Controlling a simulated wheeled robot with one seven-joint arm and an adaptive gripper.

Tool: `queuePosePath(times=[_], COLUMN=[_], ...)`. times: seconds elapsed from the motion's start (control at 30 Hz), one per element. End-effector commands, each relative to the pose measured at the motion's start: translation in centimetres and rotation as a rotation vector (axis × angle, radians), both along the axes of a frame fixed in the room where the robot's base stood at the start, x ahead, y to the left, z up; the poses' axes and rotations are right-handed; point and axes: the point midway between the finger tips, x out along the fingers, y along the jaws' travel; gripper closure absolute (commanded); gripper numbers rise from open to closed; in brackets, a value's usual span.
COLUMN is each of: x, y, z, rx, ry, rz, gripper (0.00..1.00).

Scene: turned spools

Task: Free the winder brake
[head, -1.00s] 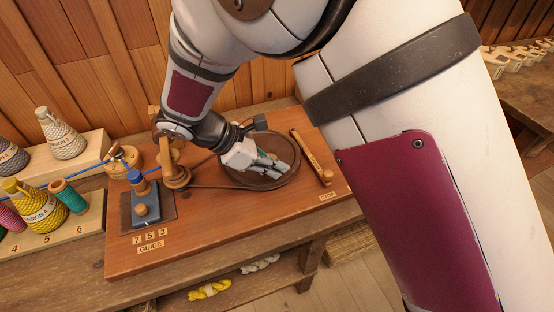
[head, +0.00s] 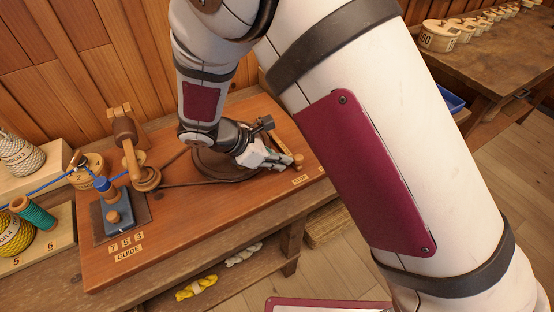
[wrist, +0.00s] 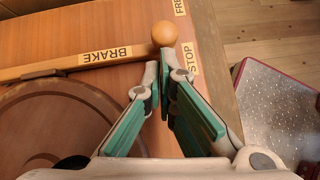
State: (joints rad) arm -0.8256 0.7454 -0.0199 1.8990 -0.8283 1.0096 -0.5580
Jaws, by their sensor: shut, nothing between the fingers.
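The brake lever (wrist: 60,66) is a wooden bar labelled BRAKE, ending in a round orange-brown knob (wrist: 164,33). In the head view the knob (head: 298,160) shows at the right of the winder board. In the wrist view the knob is beside the STOP label (wrist: 192,58), with the FREE label (wrist: 180,7) farther up. My gripper (wrist: 160,68) is shut and empty, its tips just short of the knob; I cannot tell whether they touch. In the head view my gripper (head: 287,162) is low over the board, partly covering the lever and round wheel.
The wheel (wrist: 60,130) lies left of my gripper. Yarn spools (head: 38,213) stand at the left. Floor is open at the right.

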Motion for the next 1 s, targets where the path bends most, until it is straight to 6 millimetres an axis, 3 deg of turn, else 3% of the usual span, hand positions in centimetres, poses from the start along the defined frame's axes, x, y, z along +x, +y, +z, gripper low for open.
queuePosePath(times=[0.17,0.33,0.53,1.0], x=[0.3,1.6,3.9,4.4], y=[-0.6,-3.5,-6.4,-7.1], z=[0.1,0.1,-0.1,0.1], rx=[-0.001,-0.002,0.001,-0.004], ry=[-0.002,0.0,0.001,-0.002], rz=[0.026,0.129,0.132,0.131], gripper=[1.0,1.0,1.0,1.0])
